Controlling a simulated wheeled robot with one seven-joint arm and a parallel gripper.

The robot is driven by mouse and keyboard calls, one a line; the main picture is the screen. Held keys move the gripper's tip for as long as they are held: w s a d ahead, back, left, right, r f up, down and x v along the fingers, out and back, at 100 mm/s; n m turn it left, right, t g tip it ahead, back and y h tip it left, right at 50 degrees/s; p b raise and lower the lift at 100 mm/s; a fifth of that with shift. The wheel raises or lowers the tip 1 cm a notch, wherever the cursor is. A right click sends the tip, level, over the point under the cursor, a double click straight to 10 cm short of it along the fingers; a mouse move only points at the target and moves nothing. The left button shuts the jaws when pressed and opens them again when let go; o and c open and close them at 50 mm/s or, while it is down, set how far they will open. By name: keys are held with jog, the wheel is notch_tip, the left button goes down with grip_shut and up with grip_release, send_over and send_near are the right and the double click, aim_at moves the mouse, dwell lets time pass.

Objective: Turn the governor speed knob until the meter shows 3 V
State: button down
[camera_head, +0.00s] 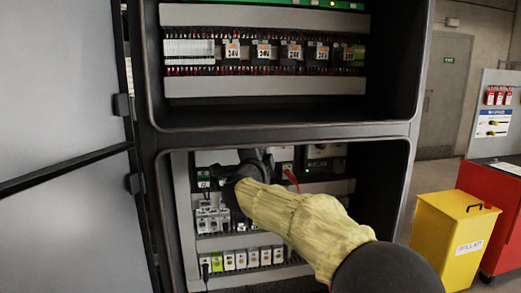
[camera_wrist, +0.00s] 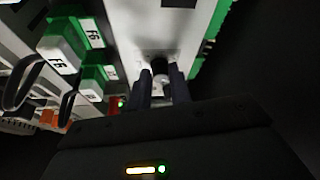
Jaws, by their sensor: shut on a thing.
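The governor speed knob (camera_wrist: 159,65) is a small dark round knob on a pale module face (camera_wrist: 145,28) in the wrist view. My gripper (camera_wrist: 161,78) has its two dark fingers on either side of the knob and is shut on it. In the head view my gripper reaches into the lower cabinet bay, and my arm hides the knob there. A dark rectangle shows at the top edge of the pale face in the wrist view, cut off by the frame. I cannot make out a meter reading in either view.
Green-and-white terminal modules (camera_wrist: 62,45) stand close left of my gripper. The lower bay (camera_head: 409,165) has dark side walls around my arm. A thin red item (camera_head: 291,177) shows beside my arm. A yellow bin (camera_head: 440,240) stands outside, right.

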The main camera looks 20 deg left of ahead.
jog(key=shift+f, duration=0.1)
jog(key=c, duration=1.3)
grip_release()
jog(key=shift+d, duration=0.1)
jog(key=b+v, duration=0.2)
jog(key=v, duration=1.5)
jog(key=shift+s, duration=0.2)
